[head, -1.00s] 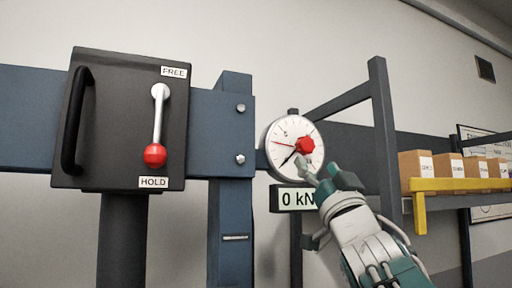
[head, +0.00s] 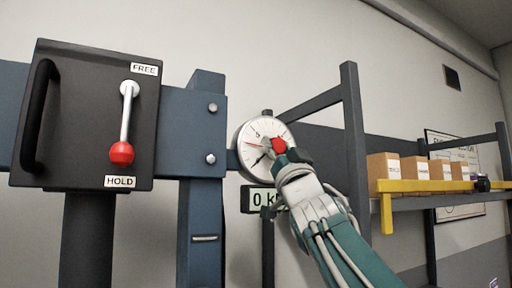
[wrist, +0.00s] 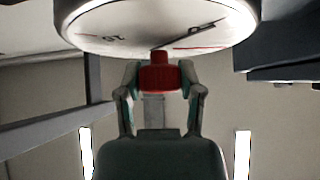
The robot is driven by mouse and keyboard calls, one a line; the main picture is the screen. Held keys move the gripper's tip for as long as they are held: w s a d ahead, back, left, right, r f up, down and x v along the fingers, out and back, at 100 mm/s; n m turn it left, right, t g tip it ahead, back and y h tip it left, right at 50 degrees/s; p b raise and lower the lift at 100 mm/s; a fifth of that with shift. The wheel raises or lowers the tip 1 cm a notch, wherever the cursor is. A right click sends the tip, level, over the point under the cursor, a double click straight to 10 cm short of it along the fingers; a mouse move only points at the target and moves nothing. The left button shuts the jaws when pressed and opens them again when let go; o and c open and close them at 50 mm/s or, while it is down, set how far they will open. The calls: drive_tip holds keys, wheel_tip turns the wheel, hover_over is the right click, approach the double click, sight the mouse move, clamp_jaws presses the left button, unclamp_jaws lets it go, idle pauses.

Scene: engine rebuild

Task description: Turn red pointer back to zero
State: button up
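The round white dial gauge (head: 248,160) is on the frame in the head view, with a thin red pointer (head: 252,145) reaching left from near the centre and a black needle pointing down-left. A red knob (head: 278,145) stands out from the dial's front. My gripper (head: 283,156) is at the knob and hides part of the dial. In the wrist view, the red knob (wrist: 159,75) sits between my gripper's two fingertips (wrist: 160,80), which look pressed to its sides. The dial face (wrist: 150,45) shows above it, with the black needle and part of the red pointer.
A display (head: 262,198) below the dial is partly covered by my arm. Left is a black box (head: 70,150) with a red-balled lever (head: 122,152) down at HOLD. A blue post (head: 200,235) stands between. Right, a yellow-edged shelf (head: 430,186) holds several cardboard boxes (head: 384,170).

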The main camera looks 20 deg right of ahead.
clamp_jaws()
drive_tip(key=shift+n+y, duration=0.7)
drive_tip(key=shift+n, duration=0.2)
drive_tip(key=n+g+y, duration=0.1)
drive_tip(key=n+y, duration=0.7)
drive_tip(key=shift+d+n, duration=0.1)
drive_tip(key=shift+n, duration=0.2)
drive_tip(key=n+g+y, duration=0.3)
drive_tip(key=n, duration=0.2)
drive_tip(key=n+g+y, duration=0.3)
drive_tip(key=n+y, duration=0.1)
drive_tip(key=n, duration=0.1)
drive_tip(key=shift+n+y, duration=0.3)
drive_tip(key=shift+n, duration=0.1)
drive_tip(key=shift+n+g, duration=0.3)
drive_tip(key=shift+g, duration=0.1)
drive_tip(key=o, duration=1)
unclamp_jaws()
drive_tip(key=shift+a, duration=0.2)
drive_tip(key=shift+o, duration=0.2)
